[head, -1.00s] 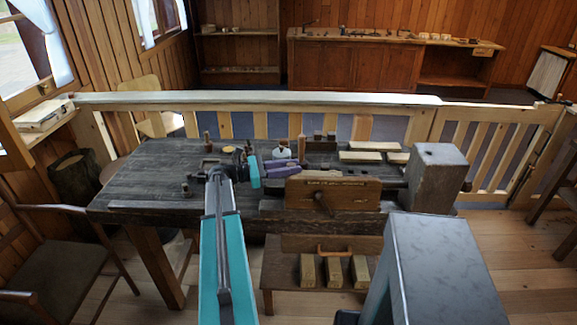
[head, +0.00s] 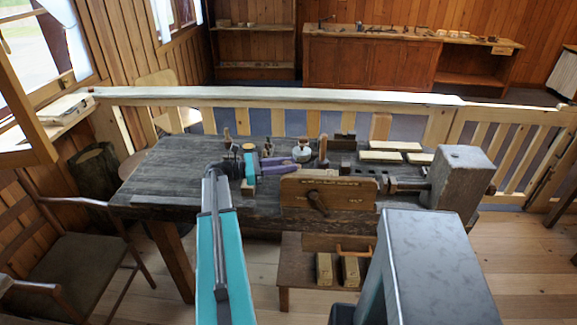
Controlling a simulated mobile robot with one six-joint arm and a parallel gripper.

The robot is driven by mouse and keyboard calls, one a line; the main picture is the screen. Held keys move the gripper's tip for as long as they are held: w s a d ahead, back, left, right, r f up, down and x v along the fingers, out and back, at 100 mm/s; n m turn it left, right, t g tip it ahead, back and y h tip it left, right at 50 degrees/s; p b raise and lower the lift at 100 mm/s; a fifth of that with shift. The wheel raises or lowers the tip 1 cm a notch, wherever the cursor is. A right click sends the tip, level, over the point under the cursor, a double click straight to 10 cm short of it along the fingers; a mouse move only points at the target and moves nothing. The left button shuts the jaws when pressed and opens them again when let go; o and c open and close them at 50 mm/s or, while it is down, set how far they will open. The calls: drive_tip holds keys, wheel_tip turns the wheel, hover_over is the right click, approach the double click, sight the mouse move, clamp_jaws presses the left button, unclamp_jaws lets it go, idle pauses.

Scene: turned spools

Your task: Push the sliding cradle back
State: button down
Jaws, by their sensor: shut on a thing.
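The wooden board with a dark crank handle, which looks like the sliding cradle (head: 345,193), stands at the front edge of the dark bench (head: 165,175). A dark screw shaft (head: 405,186) shows between its right end and the grey wooden block (head: 462,185). My gripper (head: 290,165), with purple fingers and a teal body, reaches in from the left. Its fingertips are at the board's upper left edge, and it looks shut there. The exact contact is partly hidden.
A round whitish thing (head: 302,150) and an upright brown handle (head: 323,152) stand just behind my fingers. Pale wooden blocks (head: 397,146) lie at the back right. A low shelf (head: 290,270) stands below. The bench's left part is mostly clear.

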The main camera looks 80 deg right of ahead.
drive_tip(key=shift+w, duration=0.3)
drive_tip(key=c, duration=1.4)
unclamp_jaws()
drive_tip(key=shift+w, duration=0.2)
drive_tip(key=shift+c, duration=0.2)
drive_tip(key=shift+s, duration=0.3)
drive_tip(key=b+v, duration=0.3)
drive_tip(key=v, duration=1.1)
drive_tip(key=shift+b, duration=0.4)
